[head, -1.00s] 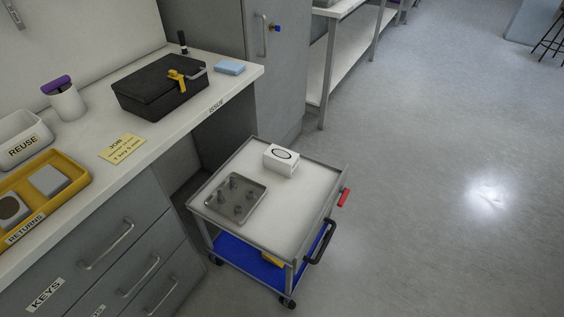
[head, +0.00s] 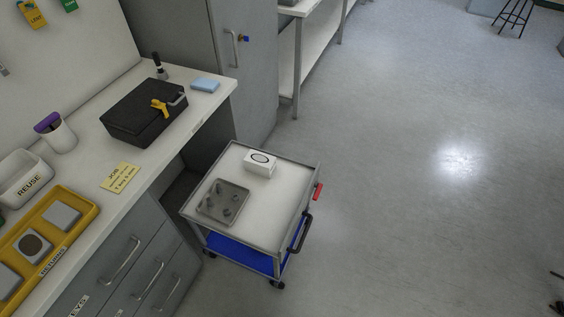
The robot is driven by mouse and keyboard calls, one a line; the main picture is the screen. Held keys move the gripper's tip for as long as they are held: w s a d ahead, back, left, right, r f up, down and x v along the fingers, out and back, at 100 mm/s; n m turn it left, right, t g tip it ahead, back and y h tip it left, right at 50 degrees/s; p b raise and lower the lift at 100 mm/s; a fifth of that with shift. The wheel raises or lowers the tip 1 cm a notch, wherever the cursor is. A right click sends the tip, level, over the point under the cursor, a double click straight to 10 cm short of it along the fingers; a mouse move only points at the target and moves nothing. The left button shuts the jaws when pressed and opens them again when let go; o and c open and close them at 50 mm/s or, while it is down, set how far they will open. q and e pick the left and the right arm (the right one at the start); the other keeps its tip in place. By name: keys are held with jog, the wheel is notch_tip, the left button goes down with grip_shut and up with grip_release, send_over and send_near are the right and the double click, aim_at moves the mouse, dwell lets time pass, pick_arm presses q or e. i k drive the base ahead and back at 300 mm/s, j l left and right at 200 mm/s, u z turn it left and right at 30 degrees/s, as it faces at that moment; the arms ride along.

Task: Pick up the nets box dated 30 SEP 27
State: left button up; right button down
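A small white box (head: 260,162) with a dark oval mark stands on the top of the grey trolley (head: 268,213). No date or word can be read on it, so I cannot tell whether it is the nets box. No other box with a readable date is in view. Neither of my grippers shows in the head view.
A metal tray (head: 223,202) with several small parts lies beside the white box. The bench holds a black case (head: 143,118), blue pad (head: 205,84), yellow job note (head: 120,178), yellow returns tray (head: 92,208) and white reuse bin (head: 24,178). Open floor lies right.

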aim_at(256, 162)
jog(key=i+l+z, duration=0.1)
jog(key=l, duration=0.25)
jog(key=i+l+z, duration=0.1)
jog(key=l, duration=0.25)
jog(key=i+l+z, duration=0.1)
jog(key=l, duration=0.25)
jog(key=i+l, duration=0.25)
jog(key=i+l+z, duration=0.1)
jog(key=i, duration=0.4)
jog(key=i+l+z, duration=0.1)
jog(key=i+l, duration=0.15)
jog(key=i, duration=0.2)
jog(key=i+l+z, duration=0.1)
jog(key=i, duration=0.4)
jog(key=i+u, duration=0.4)
jog(key=i+l+u, duration=0.1)
jog(key=i+u, duration=0.3)
jog(key=i+l+u, duration=0.25)
jog(key=i+u, duration=0.15)
jog(key=i, duration=0.15)
jog(key=i+u, duration=0.15)
jog(key=u, duration=0.3)
jog(key=i+u, duration=0.15)
jog(key=u, duration=0.3)
jog(key=i+u, duration=0.1)
jog(key=u, duration=0.3)
jog(key=i+l+u, duration=0.1)
jog(key=u, duration=0.35)
